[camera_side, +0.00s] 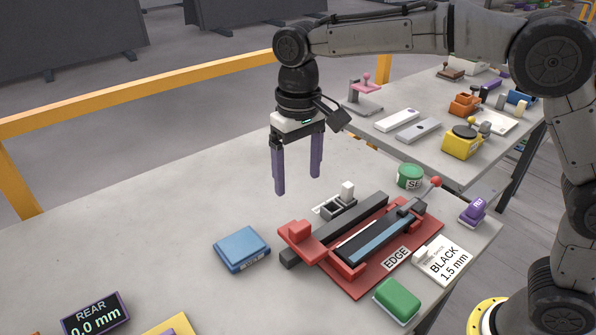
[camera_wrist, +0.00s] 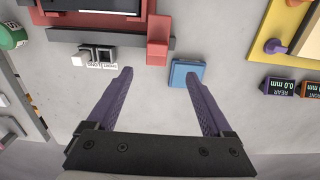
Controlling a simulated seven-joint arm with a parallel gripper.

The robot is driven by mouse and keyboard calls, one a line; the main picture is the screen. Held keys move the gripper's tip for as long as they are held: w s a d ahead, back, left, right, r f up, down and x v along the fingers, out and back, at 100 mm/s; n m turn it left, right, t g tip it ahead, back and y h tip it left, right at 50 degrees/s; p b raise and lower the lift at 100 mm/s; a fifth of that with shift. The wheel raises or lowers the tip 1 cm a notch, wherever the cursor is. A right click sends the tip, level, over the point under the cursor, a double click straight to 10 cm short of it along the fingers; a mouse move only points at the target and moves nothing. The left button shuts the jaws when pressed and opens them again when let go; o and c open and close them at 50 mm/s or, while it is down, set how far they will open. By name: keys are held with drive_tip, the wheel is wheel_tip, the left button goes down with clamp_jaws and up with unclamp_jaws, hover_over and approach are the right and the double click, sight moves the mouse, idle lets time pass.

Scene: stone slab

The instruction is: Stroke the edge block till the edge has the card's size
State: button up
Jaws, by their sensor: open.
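A red fixture labelled EDGE (camera_side: 397,259) sits on the stone slab, holding a long black piece with a blue strip (camera_side: 385,238) between its red jaws. A white card (camera_side: 443,262) beside it reads BLACK 1.5 mm. A blue block (camera_side: 242,249) lies left of the fixture, a green block (camera_side: 398,301) in front and a purple block (camera_side: 472,211) to the right. Which one is the edge block I cannot tell. My gripper (camera_side: 298,184) is open and empty above the slab, behind the fixture. In the wrist view the blue block (camera_wrist: 187,73) appears near the right fingertip.
A small holder with a white piece (camera_side: 346,191) stands behind the fixture, and a green tin (camera_side: 410,176) at its back right. A REAR display (camera_side: 94,313) reads 0.0 mm; a FRONT display (camera_wrist: 311,88) stands beside it.

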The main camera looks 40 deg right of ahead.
sight(300, 226)
drive_tip(key=f, duration=1.4)
drive_tip(key=shift+d, duration=0.25)
clamp_jaws()
